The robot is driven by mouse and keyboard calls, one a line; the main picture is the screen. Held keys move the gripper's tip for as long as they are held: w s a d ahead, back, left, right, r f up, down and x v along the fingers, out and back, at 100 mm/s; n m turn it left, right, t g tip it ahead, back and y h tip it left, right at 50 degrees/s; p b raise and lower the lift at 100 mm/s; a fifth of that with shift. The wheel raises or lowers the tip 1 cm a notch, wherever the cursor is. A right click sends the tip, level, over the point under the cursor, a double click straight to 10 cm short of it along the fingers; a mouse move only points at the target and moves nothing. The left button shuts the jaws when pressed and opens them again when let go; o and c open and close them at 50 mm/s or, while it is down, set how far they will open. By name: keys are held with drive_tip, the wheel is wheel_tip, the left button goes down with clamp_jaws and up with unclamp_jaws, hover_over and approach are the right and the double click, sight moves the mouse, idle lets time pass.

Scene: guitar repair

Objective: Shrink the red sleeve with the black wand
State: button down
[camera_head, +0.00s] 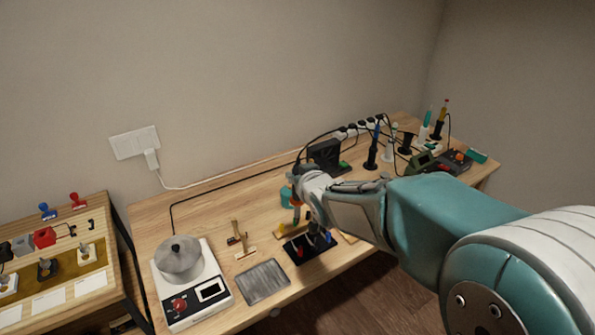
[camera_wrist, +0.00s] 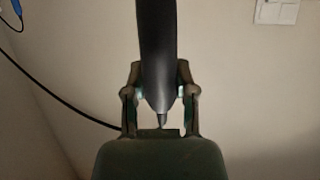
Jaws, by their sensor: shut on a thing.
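In the wrist view, my gripper (camera_wrist: 160,76) is shut on the black wand (camera_wrist: 157,38), a dark tapered body with a narrow grey tip between the fingers. In the head view, my gripper (camera_head: 304,186) is over the middle of the workbench, and the wand cannot be made out clearly there. Below it is a dark mat or base (camera_head: 318,246) with small parts on it. A small red piece (camera_head: 299,251) shows on that base; I cannot tell whether it is the red sleeve. My arm hides part of this area.
The wooden bench (camera_head: 150,222) holds a hot plate with a metal pot (camera_head: 179,260), a grey tray (camera_head: 263,282) and a small wooden tool (camera_head: 239,240). Several upright tools and a black box (camera_head: 325,156) crowd the back right. A black cable (camera_head: 215,191) crosses the bench.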

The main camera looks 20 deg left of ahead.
drive_tip(key=f, duration=0.6)
drive_tip(key=shift+d+f, duration=0.2)
drive_tip(key=shift+f, duration=0.35)
drive_tip(key=shift+d+f, duration=0.1)
drive_tip(key=shift+d, duration=0.15)
drive_tip(key=shift+d, duration=0.15)
idle(1.0)
